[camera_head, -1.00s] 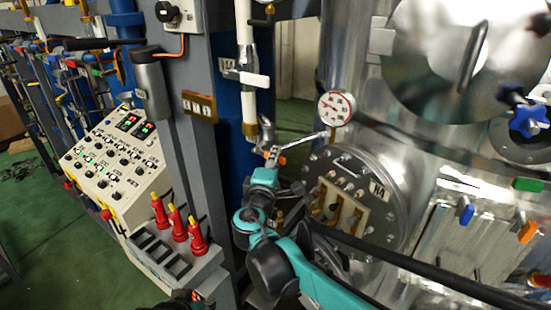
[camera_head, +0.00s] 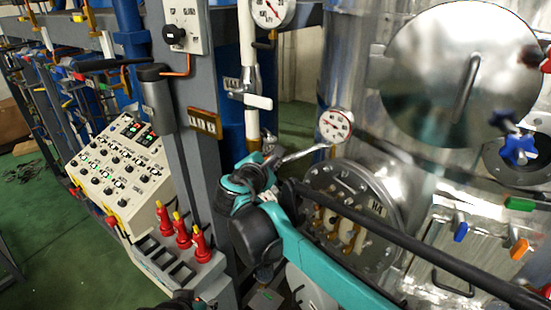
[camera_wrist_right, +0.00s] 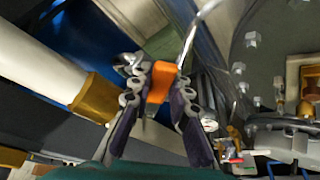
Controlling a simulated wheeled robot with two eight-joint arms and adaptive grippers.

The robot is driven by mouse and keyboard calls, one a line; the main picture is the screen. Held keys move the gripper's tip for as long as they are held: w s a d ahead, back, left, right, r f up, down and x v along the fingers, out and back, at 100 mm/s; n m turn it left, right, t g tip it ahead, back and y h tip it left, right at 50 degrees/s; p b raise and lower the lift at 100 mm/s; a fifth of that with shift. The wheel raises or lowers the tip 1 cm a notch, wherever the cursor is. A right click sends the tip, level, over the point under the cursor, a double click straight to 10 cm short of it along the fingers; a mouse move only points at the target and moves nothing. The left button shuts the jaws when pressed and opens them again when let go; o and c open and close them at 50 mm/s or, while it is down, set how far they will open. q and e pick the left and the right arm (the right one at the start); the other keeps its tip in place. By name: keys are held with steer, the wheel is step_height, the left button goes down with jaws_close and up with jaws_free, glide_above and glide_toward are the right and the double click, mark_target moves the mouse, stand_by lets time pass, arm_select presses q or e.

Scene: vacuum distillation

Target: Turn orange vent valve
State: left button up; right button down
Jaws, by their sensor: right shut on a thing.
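The orange vent valve handle (camera_wrist_right: 162,78) shows in the right wrist view, between the two dark fingers of my right gripper (camera_wrist_right: 160,88). The gripper is shut on it. A thin metal pipe rises from beside the handle toward the top of that view. In the head view my right arm comes in from the lower right, and my right gripper (camera_head: 268,150) is at the pipework between the white vertical pipe (camera_head: 252,125) and the small round gauge (camera_head: 335,125). The handle is hidden there by the gripper and wrist.
A steel vessel with a bolted round flange (camera_head: 355,205) stands close on the right. A grey post (camera_head: 180,130) and a cream control panel (camera_head: 120,165) are at left, with red yellow-tipped levers (camera_head: 182,235) below. Green floor (camera_head: 50,250) is open at lower left.

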steer(key=r+n, duration=0.1)
steer(key=w+a+n+g+h+p, duration=0.1)
steer(key=shift+a+r+n, duration=0.3)
steer(key=shift+r+n, duration=0.05)
steer(key=shift+n, duration=0.05)
steer(key=shift+w+a+r+n+g+h+p, duration=0.25)
steer(key=shift+w+a+n+g+h, duration=0.25)
steer(key=shift+n, duration=0.3)
steer(key=shift+w+a+r+n+g+h+p, duration=0.15)
steer(key=shift+w+a+n+g+h+p, duration=0.2)
steer(key=shift+a+n, duration=0.35)
steer(key=shift+s+d, duration=0.1)
steer(key=c, duration=1.4)
jaws_free()
steer(key=shift+s, duration=0.1)
steer(key=v, duration=1.2)
